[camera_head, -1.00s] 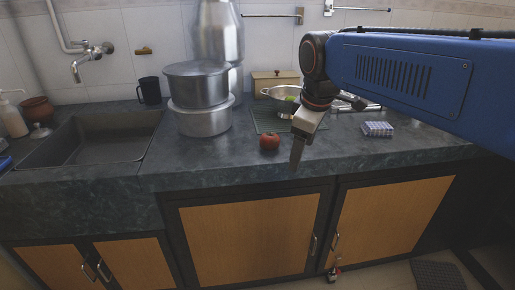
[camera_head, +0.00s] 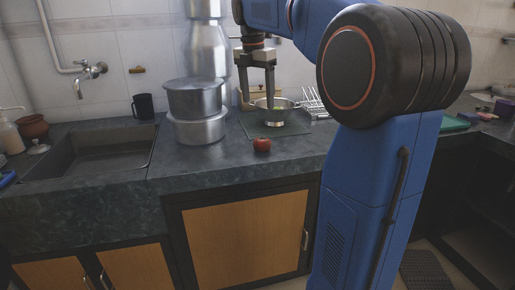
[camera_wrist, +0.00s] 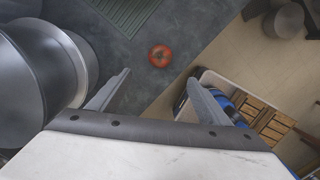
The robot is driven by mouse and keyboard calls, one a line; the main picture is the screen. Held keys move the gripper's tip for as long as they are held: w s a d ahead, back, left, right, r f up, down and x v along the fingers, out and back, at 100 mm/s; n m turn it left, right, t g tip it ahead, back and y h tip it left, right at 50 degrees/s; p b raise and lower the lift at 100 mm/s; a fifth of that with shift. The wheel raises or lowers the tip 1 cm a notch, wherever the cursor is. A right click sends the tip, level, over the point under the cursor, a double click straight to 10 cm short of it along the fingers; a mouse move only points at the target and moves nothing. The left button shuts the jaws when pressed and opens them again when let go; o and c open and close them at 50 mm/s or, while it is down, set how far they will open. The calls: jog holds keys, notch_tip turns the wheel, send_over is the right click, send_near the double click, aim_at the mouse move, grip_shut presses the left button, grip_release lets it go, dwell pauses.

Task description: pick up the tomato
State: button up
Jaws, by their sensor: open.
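The red tomato (camera_head: 262,144) sits on the dark stone counter near its front edge, just in front of a green board. In the wrist view the tomato (camera_wrist: 160,55) lies beyond the fingertips, between their lines and apart from them. My gripper (camera_head: 258,103) is open and empty, with its fingers pointing down above the counter, higher than the tomato and in front of the metal bowl in the picture. Its two fingers also show in the wrist view (camera_wrist: 158,80). The tomato is fully visible in both views.
Stacked steel pots (camera_head: 196,110) stand left of the tomato, with tall steel canisters (camera_head: 207,50) behind. A metal bowl (camera_head: 283,116) with green contents sits behind on the green board (camera_head: 290,130). A sink (camera_head: 95,150) is farther left. Counter around the tomato is clear.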

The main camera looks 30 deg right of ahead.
aim_at(262, 138)
jog(key=f, duration=0.5)
jog(key=d+f, duration=0.1)
jog(key=f, duration=0.5)
jog(key=d+f, duration=0.1)
jog(key=f, duration=0.5)
jog(key=shift+w+d, duration=0.15)
jog(key=shift+w, duration=0.25)
jog(key=c, duration=1.2)
